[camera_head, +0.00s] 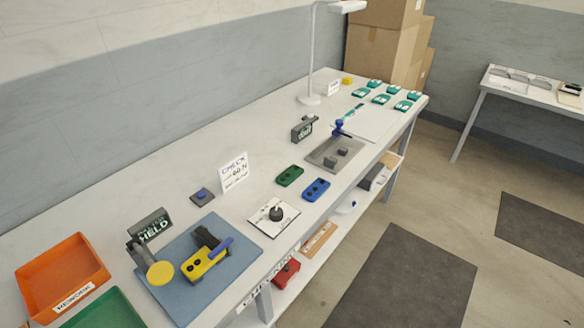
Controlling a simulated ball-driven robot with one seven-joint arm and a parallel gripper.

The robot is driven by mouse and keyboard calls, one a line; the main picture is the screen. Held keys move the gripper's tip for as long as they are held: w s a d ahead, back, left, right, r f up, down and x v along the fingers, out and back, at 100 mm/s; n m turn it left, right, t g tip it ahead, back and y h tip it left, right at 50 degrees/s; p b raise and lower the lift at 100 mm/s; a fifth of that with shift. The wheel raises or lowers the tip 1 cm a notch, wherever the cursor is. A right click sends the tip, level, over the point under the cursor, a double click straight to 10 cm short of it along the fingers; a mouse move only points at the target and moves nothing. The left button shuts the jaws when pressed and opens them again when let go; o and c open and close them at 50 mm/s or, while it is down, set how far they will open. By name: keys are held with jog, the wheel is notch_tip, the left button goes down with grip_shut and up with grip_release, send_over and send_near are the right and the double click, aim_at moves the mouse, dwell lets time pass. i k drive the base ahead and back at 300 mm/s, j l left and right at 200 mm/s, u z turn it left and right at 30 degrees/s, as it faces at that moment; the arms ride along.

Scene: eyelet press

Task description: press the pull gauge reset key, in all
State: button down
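No label in view names the pull gauge or its reset key, so I cannot tell for certain which they are. A small dark box with a blue button (202,196) sits on the bench left of a white "CHECK" card (234,172). A dark display (151,226) reading "HELD" stands at the back of a blue mat (245,258). On the mat is a yellow and black device with a blue lever (206,256) and a round yellow disc (160,272). Another dark display (303,129) stands behind a grey metal plate (326,160) with a blue clamp. My gripper is not in view.
An orange bin (62,268) and a green bin (104,310) are at the bench's left end. A white plate with a black knob (275,216), green block (289,176) and blue block (316,189) lie mid-bench. A lamp (310,98) stands farther back. Floor in front is open, with dark mats (405,280).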

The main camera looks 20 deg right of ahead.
aim_at(202, 195)
jog(key=z, duration=0.7)
jog(key=i+j, duration=0.15)
jog(key=j, duration=0.15)
jog(key=i+j, duration=0.15)
jog(key=j, duration=0.2)
jog(key=i+j, duration=0.15)
jog(key=j, duration=0.15)
jog(key=i+j, duration=0.15)
jog(key=j, duration=0.15)
